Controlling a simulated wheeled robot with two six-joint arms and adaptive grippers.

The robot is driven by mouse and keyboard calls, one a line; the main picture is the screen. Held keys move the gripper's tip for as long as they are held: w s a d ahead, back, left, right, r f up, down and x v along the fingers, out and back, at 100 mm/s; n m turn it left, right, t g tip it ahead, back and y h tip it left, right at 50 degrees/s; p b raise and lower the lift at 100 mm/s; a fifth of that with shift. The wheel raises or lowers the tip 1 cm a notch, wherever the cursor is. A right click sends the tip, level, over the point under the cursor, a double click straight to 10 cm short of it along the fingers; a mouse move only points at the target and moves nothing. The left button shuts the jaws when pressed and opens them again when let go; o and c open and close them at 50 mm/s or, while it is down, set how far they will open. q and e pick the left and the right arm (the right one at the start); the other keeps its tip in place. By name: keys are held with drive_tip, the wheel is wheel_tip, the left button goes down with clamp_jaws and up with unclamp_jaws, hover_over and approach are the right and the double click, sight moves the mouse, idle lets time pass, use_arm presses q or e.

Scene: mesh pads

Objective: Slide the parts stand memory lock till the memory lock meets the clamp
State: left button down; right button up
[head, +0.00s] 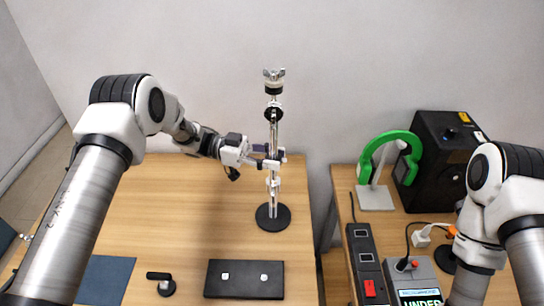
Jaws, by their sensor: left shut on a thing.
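The parts stand (273,200) is a thin upright chrome rod on a round black base, on the right part of the wooden table. My left gripper (266,160) reaches it from the left at mid-height and is shut on a small metal collar on the rod, which looks like the memory lock (281,157). The fingers partly hide it. Another small bright fitting (273,182), perhaps the clamp, sits lower on the rod, with a short gap between them. A black disc and a wing-nut top are higher up. My right gripper is not in view; only its arm shows at right.
A black tray (244,279) with small pale pieces, a black handled item (164,284) and a blue-grey mat (105,280) lie at the table front. The table's middle is clear.

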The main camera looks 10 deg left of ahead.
sight(273, 176)
use_arm(q)
wheel_tip(273, 176, down, 7)
drive_tip(key=b, duration=0.4)
drive_tip(key=shift+r+b, duration=0.1)
drive_tip(key=shift+b, duration=0.25)
drive_tip(key=shift+r, duration=0.15)
drive_tip(key=c, duration=0.7)
unclamp_jaws()
drive_tip(key=shift+d, duration=0.15)
drive_tip(key=a, duration=1.2)
drive_tip(key=shift+w, duration=0.4)
